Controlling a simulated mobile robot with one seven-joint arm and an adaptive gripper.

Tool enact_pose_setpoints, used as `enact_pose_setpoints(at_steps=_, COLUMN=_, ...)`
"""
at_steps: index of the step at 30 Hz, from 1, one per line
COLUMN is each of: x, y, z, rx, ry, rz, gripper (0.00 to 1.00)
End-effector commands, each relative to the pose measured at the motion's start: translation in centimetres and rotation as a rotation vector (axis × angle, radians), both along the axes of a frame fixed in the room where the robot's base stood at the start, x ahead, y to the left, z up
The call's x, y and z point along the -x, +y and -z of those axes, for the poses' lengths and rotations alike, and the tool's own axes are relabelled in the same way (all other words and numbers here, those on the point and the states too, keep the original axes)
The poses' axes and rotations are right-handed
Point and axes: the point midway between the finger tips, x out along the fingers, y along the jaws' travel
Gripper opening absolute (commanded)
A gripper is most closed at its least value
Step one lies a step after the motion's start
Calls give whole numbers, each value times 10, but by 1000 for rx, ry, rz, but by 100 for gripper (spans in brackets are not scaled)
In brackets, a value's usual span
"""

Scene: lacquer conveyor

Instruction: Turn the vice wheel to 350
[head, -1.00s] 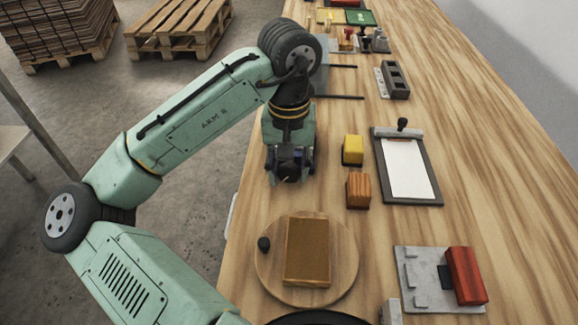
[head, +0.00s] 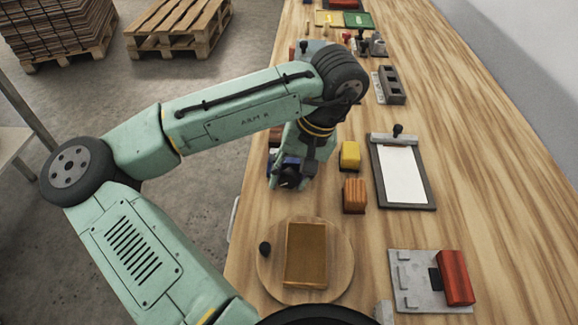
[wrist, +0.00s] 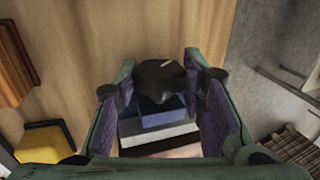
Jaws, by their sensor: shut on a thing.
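My gripper (head: 287,182) is low over the left edge of the wooden bench in the head view, and the wrist is tilted. In the wrist view my gripper (wrist: 161,72) has its two fingers on either side of a black knob-like part (wrist: 160,78) and is shut on it. Under this part are a blue block (wrist: 163,115) and pale and dark layers. I cannot tell for certain whether the black part is the vice wheel. No scale or number is readable. In the head view my wrist and fingers hide most of it.
A yellow block (head: 350,155) and an orange block (head: 354,195) stand just right of my gripper. A clipboard (head: 428,190) lies farther right. The floor is left of the bench.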

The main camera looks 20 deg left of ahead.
Motion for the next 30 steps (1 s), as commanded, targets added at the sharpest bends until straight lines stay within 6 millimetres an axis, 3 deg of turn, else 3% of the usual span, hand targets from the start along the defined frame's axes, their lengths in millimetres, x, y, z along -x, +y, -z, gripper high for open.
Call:
enact_pose_setpoints(at_steps=12, x=-1, y=-3, z=-1, rx=-222, ry=44, rz=1, gripper=9)
enact_pose_setpoints(at_steps=29, x=-1, y=-3, z=1, rx=-260, ry=53, rz=0, gripper=9)
enact_pose_setpoints(at_steps=30, x=-1, y=-3, z=1, rx=-260, ry=53, rz=0, gripper=37)
